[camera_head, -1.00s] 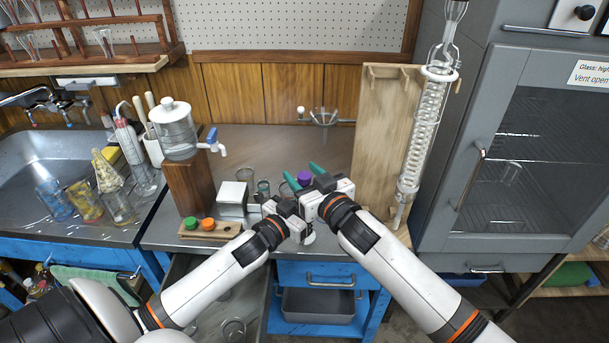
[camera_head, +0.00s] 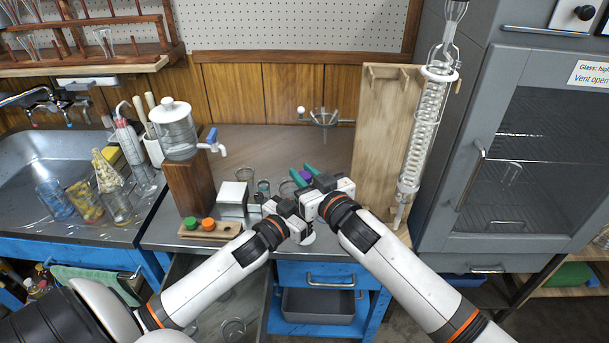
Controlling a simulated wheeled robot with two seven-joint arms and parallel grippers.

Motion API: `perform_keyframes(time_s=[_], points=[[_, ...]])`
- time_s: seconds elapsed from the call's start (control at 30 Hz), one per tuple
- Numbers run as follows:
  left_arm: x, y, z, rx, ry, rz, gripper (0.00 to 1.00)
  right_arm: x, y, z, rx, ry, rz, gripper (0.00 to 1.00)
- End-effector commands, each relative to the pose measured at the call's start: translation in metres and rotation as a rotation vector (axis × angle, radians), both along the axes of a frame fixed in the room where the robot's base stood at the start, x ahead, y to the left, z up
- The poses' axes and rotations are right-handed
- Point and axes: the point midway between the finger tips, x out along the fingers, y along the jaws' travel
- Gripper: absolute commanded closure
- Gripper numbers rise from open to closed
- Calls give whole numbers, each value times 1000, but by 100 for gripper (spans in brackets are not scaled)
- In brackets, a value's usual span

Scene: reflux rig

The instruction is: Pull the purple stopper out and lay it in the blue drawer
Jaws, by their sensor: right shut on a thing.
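The purple stopper (camera_head: 306,176) shows between the teal fingertips of my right gripper (camera_head: 305,174), above the back of the bench's glassware. The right gripper is shut on it. Whatever the stopper sits in is hidden behind the gripper body. My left gripper (camera_head: 285,208) is close beside the right one, lower and to its left; its fingertips are hidden, so I cannot tell its state. A blue drawer front (camera_head: 290,272) with a metal handle is under the bench, below the grippers, and looks closed.
Small glass vessels and a white block (camera_head: 233,193) stand left of the grippers. A wooden rack (camera_head: 212,232) holds green and orange stoppers. A wooden stand (camera_head: 380,140) with a glass condenser (camera_head: 424,130) rises on the right. A grey tray (camera_head: 318,308) sits below the drawer.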

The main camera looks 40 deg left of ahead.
Motion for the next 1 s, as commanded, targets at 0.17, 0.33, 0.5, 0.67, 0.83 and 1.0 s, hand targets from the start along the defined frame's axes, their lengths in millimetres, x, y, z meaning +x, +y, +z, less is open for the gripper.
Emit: perform_keyframes(time_s=[0.17, 0.33, 0.5, 0.67, 0.83, 1.0], points=[[0, 0, 0, 0, 0, 0, 100, 0, 0, 9, 1, -3, 1, 96], [0, 0, 0, 0, 0, 0, 100, 0, 0, 19, 1, -2, 1, 96], [0, 0, 0, 0, 0, 0, 100, 0, 0, 30, 0, -2, 0, 96], [0, 0, 0, 0, 0, 0, 100, 0, 0, 38, 0, -2, 0, 96], [0, 0, 0, 0, 0, 0, 100, 0, 0, 39, 0, -1, 0, 96], [0, 0, 0, 0, 0, 0, 64, 0, 0, 39, 0, -1, 0, 96]])
